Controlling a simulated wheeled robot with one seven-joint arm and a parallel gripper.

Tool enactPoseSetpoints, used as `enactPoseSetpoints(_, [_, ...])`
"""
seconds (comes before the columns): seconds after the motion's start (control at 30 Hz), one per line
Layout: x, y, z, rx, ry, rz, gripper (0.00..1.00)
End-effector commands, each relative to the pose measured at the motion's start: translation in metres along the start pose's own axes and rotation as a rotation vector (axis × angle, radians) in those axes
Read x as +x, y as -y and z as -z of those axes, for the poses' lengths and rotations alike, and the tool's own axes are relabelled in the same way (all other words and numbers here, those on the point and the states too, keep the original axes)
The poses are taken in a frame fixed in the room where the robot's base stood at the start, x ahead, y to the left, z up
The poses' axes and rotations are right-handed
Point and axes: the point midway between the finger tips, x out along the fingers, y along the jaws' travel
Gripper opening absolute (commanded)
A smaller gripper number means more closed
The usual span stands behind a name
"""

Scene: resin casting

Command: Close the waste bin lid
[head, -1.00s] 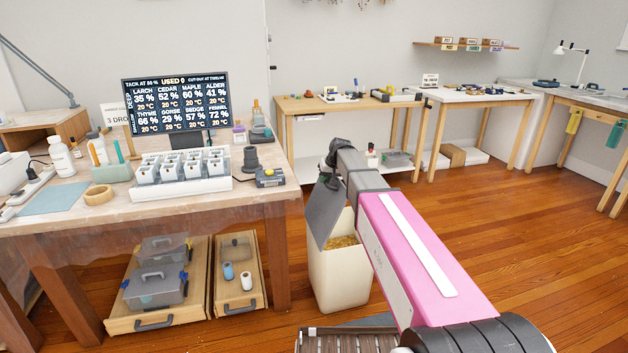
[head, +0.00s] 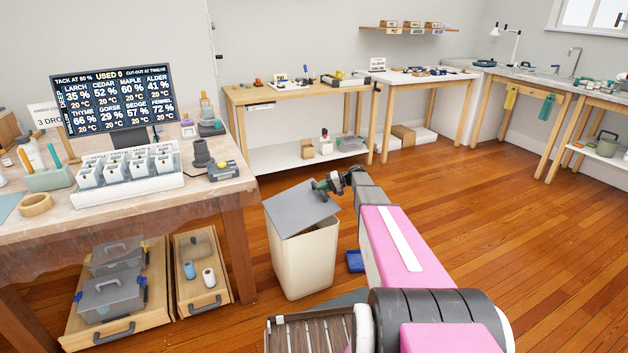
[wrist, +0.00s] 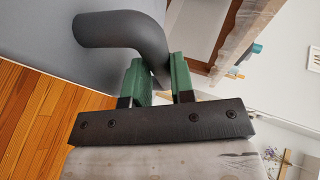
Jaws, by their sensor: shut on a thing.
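The waste bin (head: 303,262) is a tall cream bin on the floor to the right of the workbench. My gripper (head: 326,185) is at the lid's far right edge. In the wrist view, my gripper's green fingers (wrist: 160,70) are shut on the lid's dark curved handle (wrist: 112,29), with the grey lid surface (wrist: 92,75) beside it.
The workbench (head: 215,195) stands left of the bin, with open drawers (head: 190,308) low beneath it. A blue object (head: 355,261) lies on the floor right of the bin. A wooden table (head: 245,97) stands behind. The floor on the right is clear.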

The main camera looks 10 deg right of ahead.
Motion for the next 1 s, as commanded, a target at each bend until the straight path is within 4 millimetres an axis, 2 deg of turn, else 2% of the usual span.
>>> enactPoseSetpoints(0.03, [0.002,-0.015,0.003,0.017,0.002,0.035,0.00])
enactPoseSetpoints(0.1, [0.002,-0.028,0.002,0.035,0.001,0.079,0.00])
enactPoseSetpoints(0.3, [0.006,-0.055,-0.001,0.053,0.002,0.128,0.00])
enactPoseSetpoints(0.47, [0.010,-0.068,-0.003,0.053,0.003,0.125,0.00])
enactPoseSetpoints(0.63, [0.009,-0.068,-0.003,0.052,0.003,0.124,0.00])
enactPoseSetpoints(0.67, [0.009,-0.068,-0.003,0.052,0.003,0.124,0.29])
enactPoseSetpoints(0.7, [0.009,-0.068,-0.003,0.052,0.003,0.124,0.42])
enactPoseSetpoints(0.73, [0.009,-0.067,-0.003,0.052,0.003,0.124,0.48])
enactPoseSetpoints(1.0, [0.009,-0.067,-0.003,0.052,0.003,0.124,0.48])
